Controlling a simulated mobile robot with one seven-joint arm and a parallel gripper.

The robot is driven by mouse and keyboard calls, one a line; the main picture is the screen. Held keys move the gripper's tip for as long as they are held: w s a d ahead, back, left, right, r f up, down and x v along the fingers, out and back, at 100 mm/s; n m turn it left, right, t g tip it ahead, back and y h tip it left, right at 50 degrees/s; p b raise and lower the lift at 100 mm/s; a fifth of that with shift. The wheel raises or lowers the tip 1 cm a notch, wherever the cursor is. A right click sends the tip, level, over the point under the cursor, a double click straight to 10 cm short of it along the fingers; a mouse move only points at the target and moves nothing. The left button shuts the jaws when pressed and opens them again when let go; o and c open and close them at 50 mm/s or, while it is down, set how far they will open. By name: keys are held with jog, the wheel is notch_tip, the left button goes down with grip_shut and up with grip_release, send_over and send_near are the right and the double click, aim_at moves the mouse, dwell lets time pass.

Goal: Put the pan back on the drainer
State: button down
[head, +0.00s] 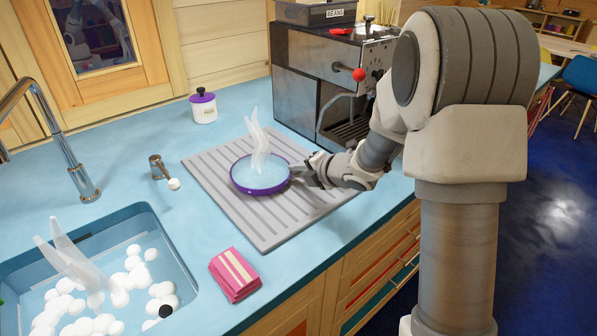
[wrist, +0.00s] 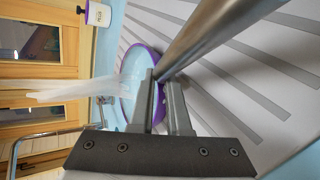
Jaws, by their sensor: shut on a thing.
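The pan (head: 260,187), with a purple rim and pale blue inside, is over the grey ribbed drainer (head: 270,228), within its outline. I cannot tell whether its base touches the ribs. White steam rises from it. My gripper (head: 303,172) comes from the right and is shut on the pan's handle, which is mostly hidden by the fingers in the head view. In the wrist view the pan (wrist: 129,68) lies beyond my fingers (wrist: 160,88), with the metal handle (wrist: 205,35) running to the upper right and the drainer (wrist: 225,75) behind.
A sink (head: 165,235) with white foam and steam is at the lower left, beside a tap (head: 75,165). A pink sponge or cloth (head: 235,275) lies at the counter's front. A coffee machine (head: 330,75) stands behind the drainer; a white jar (head: 203,108) is at the back.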

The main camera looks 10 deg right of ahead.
jog(key=shift+r, duration=0.1)
jog(key=c, duration=0.9)
grip_release()
jog(key=shift+f, duration=0.25)
